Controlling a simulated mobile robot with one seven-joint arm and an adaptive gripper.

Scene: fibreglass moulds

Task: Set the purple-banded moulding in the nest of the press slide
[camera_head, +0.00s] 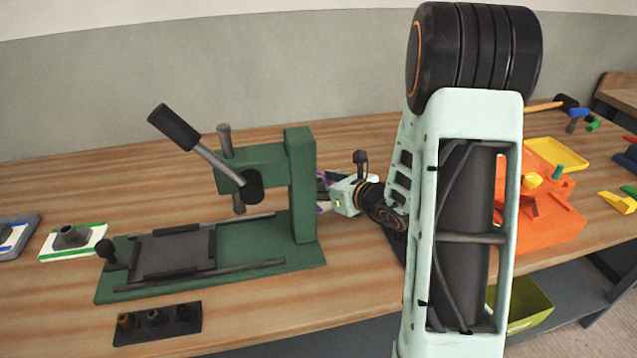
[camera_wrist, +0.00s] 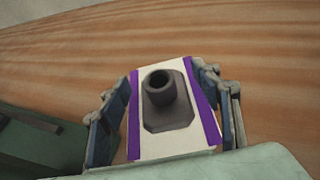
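The purple-banded moulding is a pale plate (camera_wrist: 182,138) with a purple band along each side and a dark grey hollow boss. In the wrist view it lies between the two fingers of my gripper (camera_wrist: 166,82), boss facing the camera. The fingertips are close beside its banded edges; I cannot tell whether they press on it. In the head view my gripper (camera_head: 329,188) is right of the press post, and only a little purple shows. The green press (camera_head: 304,190) has a dark grey slide (camera_head: 172,254) at its left. The slide's nest, framed by black bars, looks empty.
A green-banded moulding (camera_head: 73,240) lies left of the press, and a blue-banded one sits on a grey tray (camera_head: 17,238). A black rack (camera_head: 157,324) stands in front. An orange fixture (camera_head: 535,215) and a yellow tray (camera_head: 563,155) are at the right. The press post and lever (camera_head: 210,155) stand high.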

